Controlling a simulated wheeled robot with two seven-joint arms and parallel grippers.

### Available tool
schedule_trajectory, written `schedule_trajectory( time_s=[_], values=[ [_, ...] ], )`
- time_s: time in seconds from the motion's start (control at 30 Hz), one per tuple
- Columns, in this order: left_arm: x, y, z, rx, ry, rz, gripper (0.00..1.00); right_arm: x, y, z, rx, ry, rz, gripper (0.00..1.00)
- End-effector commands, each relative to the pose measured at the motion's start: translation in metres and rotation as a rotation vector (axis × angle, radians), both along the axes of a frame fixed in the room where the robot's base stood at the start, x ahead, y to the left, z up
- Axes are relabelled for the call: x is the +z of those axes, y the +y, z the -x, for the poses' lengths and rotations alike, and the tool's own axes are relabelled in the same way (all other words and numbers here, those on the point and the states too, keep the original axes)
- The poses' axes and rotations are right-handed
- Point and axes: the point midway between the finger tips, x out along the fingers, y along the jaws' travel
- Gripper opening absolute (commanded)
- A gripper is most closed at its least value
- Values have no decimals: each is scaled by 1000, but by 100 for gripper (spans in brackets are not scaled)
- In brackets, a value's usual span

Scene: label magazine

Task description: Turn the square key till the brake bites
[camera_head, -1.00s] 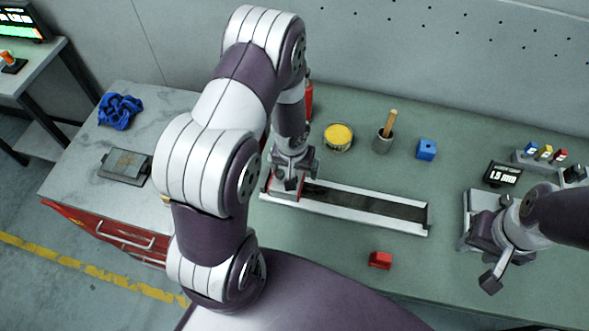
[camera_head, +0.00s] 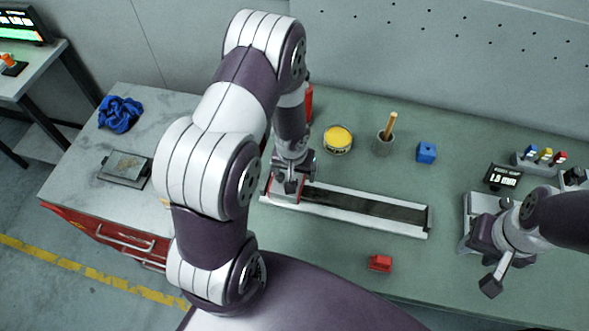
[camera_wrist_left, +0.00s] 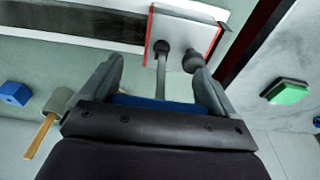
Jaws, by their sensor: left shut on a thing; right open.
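The label rail (camera_head: 410,229) is a long pale track with a dark slot, lying across the green bench. A pale block with red edges (camera_wrist_left: 208,40) sits at its left end in the head view. My left gripper (camera_head: 290,186) is right above that block. In the left wrist view, a grey shaft (camera_wrist_left: 161,76) rises from the block to a blue bar (camera_wrist_left: 160,101) between my left fingers; I take these to be the square key. A dark round knob (camera_wrist_left: 193,61) shows beside the shaft. My right gripper (camera_head: 488,262) is open and empty over the bench at right.
A red block (camera_head: 380,263) lies in front of the rail. Behind it stand a yellow tin (camera_head: 338,138), a grey cup with a wooden stick (camera_head: 384,144) and a blue block (camera_head: 426,152). A small display (camera_head: 502,177) reads 1.5 mm. A blue cloth (camera_head: 119,114) lies far left.

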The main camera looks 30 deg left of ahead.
Motion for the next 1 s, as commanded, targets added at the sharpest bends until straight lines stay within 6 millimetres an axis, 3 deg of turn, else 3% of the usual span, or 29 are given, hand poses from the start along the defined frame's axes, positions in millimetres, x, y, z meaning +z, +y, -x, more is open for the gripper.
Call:
schedule_trajectory(
  time_s=[0.7, 1.0],
  values=[
    [2, -1, 0, -233, 1, 1, 58, 29, 0, 0, 0, 0, 0, 43],
    [-1, -1, 0, -263, 0, 0, 58, 30, 0, 0, 0, 0, 0, 43]
  ],
)
